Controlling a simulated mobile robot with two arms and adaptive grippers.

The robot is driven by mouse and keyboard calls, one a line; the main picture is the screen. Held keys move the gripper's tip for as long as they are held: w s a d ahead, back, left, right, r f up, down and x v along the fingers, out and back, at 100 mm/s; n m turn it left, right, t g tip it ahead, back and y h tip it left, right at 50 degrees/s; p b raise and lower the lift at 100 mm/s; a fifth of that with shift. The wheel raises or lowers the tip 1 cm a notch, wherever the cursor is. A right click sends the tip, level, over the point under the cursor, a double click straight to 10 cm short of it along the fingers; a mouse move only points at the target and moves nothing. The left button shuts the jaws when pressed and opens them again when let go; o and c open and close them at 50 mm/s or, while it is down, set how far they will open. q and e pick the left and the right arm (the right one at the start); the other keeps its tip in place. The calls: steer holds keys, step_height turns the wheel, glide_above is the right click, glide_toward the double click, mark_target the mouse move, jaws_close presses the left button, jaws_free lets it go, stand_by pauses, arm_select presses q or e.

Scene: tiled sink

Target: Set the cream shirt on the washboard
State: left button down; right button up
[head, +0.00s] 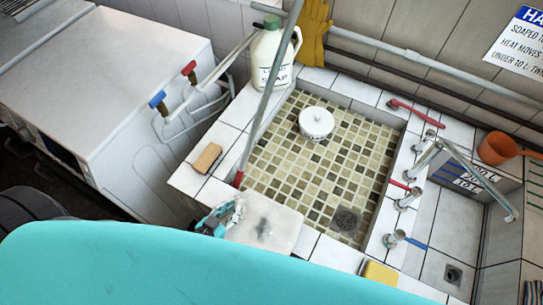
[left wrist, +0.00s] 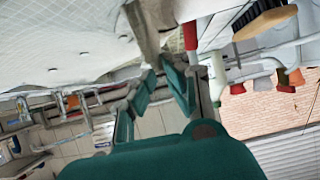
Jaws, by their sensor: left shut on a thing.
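The cream shirt (head: 268,222) shows in the head view as a flat pale piece with grey smudges at the front left corner of the sink. My left gripper (head: 228,214) is at its left edge, shut on it. In the left wrist view my left gripper (left wrist: 158,62) has its fingers at a beige fold of cloth (left wrist: 150,25). A pale, finely lined surface with dark spots fills the upper left there; I cannot tell whether it is all shirt. I cannot make out the washboard. My right gripper is not in view.
A grey pole (head: 268,95) leans beside the shirt.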

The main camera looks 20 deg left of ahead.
arm_select(q)
steer(key=w+d+b, duration=0.2)
steer(key=w+b, duration=0.2)
steer(key=w, duration=0.7)
steer(key=w+d+b, duration=0.2)
steer(key=w+b, duration=0.1)
steer(key=w, duration=0.8)
steer(key=f+b, duration=0.2)
steer(key=b, duration=0.1)
steer(key=w+f+b, duration=0.1)
steer(key=f+b, duration=0.1)
steer(key=w+f+b, duration=0.1)
steer(key=f+b, duration=0.2)
steer(key=shift+w+d+f+b, duration=0.1)
steer(key=shift+w+d+b, duration=0.15)
steer(key=shift+b, duration=0.05)
steer(key=shift+f, duration=0.2)
steer(key=c, duration=1.4)
jaws_free()
steer(key=shift+r, duration=0.1)
